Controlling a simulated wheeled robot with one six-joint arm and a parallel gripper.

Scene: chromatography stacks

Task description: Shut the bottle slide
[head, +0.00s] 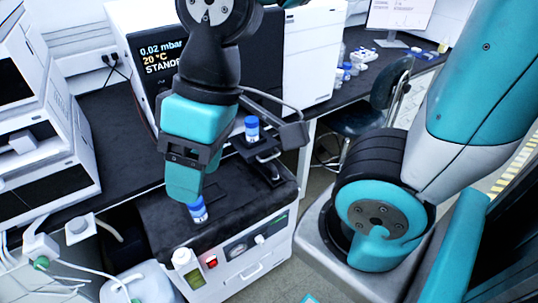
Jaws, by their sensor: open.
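My gripper (186,180) is at the middle of the head view, pointing down over the dark top of a low white unit (240,266). Its teal finger is close to a blue-capped bottle (197,209) and partly hides it. I cannot tell whether they touch. The jaws are open. A second blue-capped bottle (252,128) stands behind and to the right, by a small black stand (268,164). No part is clearly recognisable as the bottle slide. A white instrument stack (40,125) with dark openings stands at the left.
A white instrument with a lit display (163,55) stands behind my gripper. A dark bench (125,125) runs between it and the stack. White containers and tubing (150,283) crowd the lower left. A dark chair (372,115) stands by the back bench.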

